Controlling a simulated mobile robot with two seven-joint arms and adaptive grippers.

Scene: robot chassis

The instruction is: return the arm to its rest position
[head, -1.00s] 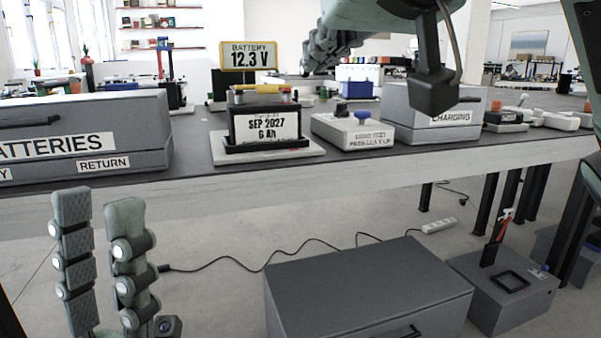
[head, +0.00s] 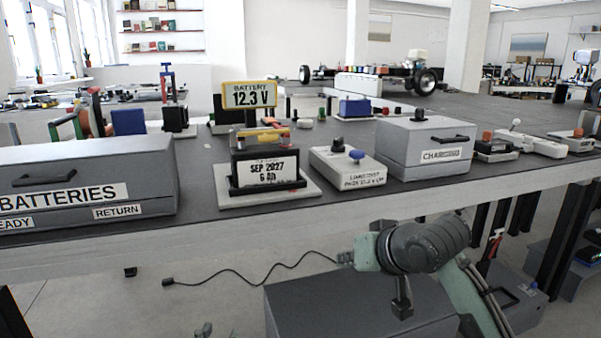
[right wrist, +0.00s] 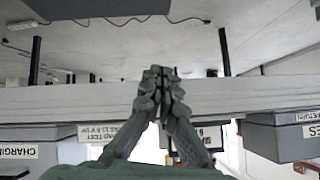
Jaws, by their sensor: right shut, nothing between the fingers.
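My right arm reaches up from the lower right in the head view, in front of the bench's front edge. Its gripper (head: 350,257) is partly hidden behind the wrist and lies below the bench top, above the grey cabinet. In the right wrist view its fingers (right wrist: 163,85) are together and empty, with the bench edge beyond them, upside down. My left gripper (head: 218,330) shows only as small tips at the bottom edge of the head view, so its opening is not clear.
The bench (head: 204,215) carries a grey BATTERIES box (head: 90,170), a battery on a stand (head: 265,172) under a 12.3 V display (head: 248,95), a load tester (head: 346,170) and a CHARGING box (head: 422,152). The grey cabinet (head: 310,300) stands on the floor.

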